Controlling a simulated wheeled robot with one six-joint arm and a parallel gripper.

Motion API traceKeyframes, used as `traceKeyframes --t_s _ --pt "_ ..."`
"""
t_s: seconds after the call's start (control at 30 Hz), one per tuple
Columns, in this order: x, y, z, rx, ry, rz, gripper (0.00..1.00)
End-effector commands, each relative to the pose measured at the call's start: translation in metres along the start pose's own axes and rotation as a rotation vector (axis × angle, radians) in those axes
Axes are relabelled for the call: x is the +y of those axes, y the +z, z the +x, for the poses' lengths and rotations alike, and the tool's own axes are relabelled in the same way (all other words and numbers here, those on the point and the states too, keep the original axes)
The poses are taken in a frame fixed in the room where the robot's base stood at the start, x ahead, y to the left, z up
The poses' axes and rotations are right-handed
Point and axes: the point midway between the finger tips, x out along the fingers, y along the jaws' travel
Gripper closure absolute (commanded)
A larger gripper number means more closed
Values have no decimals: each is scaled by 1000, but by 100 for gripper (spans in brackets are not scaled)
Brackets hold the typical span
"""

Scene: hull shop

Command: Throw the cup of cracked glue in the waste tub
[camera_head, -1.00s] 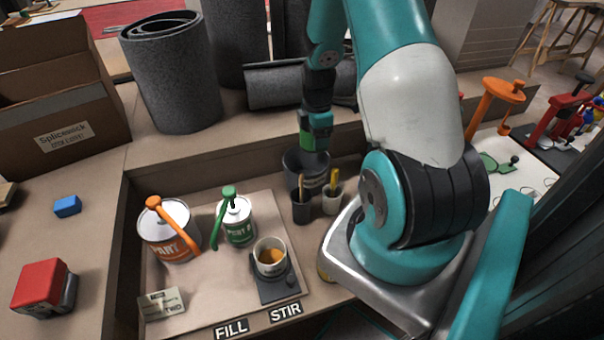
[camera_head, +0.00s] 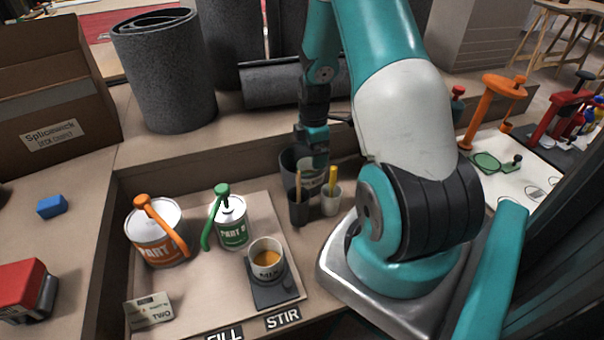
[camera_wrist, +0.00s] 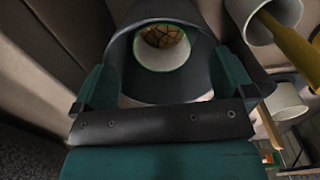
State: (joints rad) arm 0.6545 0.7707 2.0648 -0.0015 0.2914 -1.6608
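The dark grey waste tub (camera_head: 289,168) stands at the back of the bench recess, below my gripper (camera_head: 312,145). In the wrist view the tub (camera_wrist: 201,60) lies straight ahead of my gripper (camera_wrist: 163,75). A pale cup with a green rim and cracked amber glue (camera_wrist: 160,45) shows inside the tub's mouth, seemingly tilted. My fingers stand wide apart on either side, with a visible gap to the cup, so my gripper is open and empty. Another cup of smooth amber liquid (camera_head: 267,262) stands on the dark stir plate (camera_head: 270,295).
Two stick holders, dark (camera_head: 299,208) and white (camera_head: 331,200), stand close in front of the tub. PART A (camera_head: 155,235) and PART B (camera_head: 232,222) cans stand left on the tray. A large grey roll (camera_head: 165,75) stands behind, left of my arm.

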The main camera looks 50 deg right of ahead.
Motion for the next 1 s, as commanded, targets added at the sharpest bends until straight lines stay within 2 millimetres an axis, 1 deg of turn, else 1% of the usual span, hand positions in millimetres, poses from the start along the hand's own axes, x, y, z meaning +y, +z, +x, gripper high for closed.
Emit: traceKeyframes --t_s 0.17,0.27,0.37,0.6,0.7,0.8,0.9,1.0 --pt "0 0 -4 0 1 0 0" --pt "1 0 -17 0 4 0 0" --pt "1 0 -38 -1 6 0 0" --pt "1 0 -101 -1 6 0 0" --pt "1 0 -125 0 5 0 0" --pt "1 0 -145 0 5 0 0" --pt "0 0 -160 0 3 0 0" --pt "0 0 -169 0 1 0 0"
